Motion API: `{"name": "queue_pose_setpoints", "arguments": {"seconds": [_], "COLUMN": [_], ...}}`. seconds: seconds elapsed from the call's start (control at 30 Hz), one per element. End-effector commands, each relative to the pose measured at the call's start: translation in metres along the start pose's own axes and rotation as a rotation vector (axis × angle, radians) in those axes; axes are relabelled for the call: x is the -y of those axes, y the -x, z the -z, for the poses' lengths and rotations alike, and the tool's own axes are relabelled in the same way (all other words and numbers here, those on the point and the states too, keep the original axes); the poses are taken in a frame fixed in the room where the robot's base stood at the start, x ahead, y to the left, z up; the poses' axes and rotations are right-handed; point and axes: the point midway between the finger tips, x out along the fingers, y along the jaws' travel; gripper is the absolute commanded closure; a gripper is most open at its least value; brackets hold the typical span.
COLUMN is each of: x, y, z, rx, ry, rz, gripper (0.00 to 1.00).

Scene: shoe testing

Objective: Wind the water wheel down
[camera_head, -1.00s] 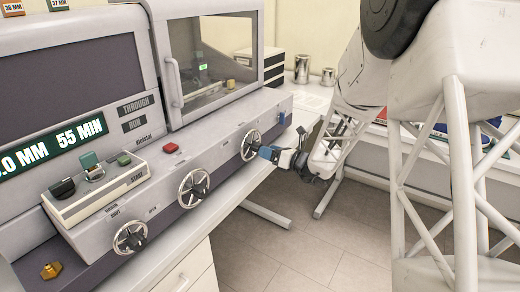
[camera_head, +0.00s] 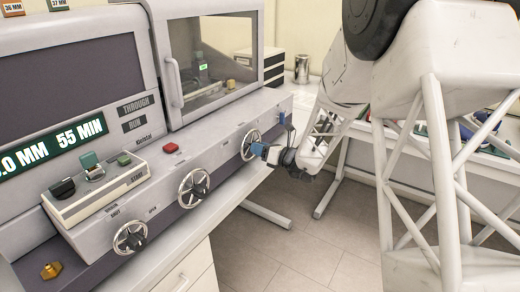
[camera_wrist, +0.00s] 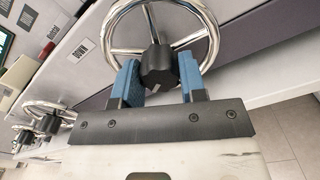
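The far handwheel (camera_head: 250,144), chrome with a black hub, sits at the right end of the sloping console. It also shows in the wrist view (camera_wrist: 115,31), beside a DOWN label (camera_wrist: 81,51). My gripper (camera_head: 257,150) is at this wheel. In the wrist view its blue fingers (camera_wrist: 158,80) stand on either side of the black hub (camera_wrist: 157,67), inside the rim. The fingers look very close to the hub, but I cannot tell whether they press on it. No label naming this the water wheel is readable.
A middle handwheel (camera_head: 194,188) and a near handwheel (camera_head: 130,237) sit further left on the console (camera_head: 215,130). A red button (camera_head: 170,148) is above them. A blue upright part (camera_head: 282,119) stands by the console's right end. Open floor (camera_head: 300,240) lies in front.

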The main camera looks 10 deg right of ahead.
Motion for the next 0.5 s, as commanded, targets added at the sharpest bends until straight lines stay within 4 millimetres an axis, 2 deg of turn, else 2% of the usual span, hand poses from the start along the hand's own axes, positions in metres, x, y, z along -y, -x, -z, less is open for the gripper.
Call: {"name": "queue_pose_setpoints", "arguments": {"seconds": [0.03,0.13,0.5], "x": [0.0,0.0,0.0], "y": [0.0001,0.0001,0.0002], "z": [0.0,0.0,-0.0001], "rx": [0.0,0.0,0.0], "ry": [0.0,0.0,0.043], "rz": [0.0,0.0,0.0], "gripper": [0.71,0.85,0.85]}}
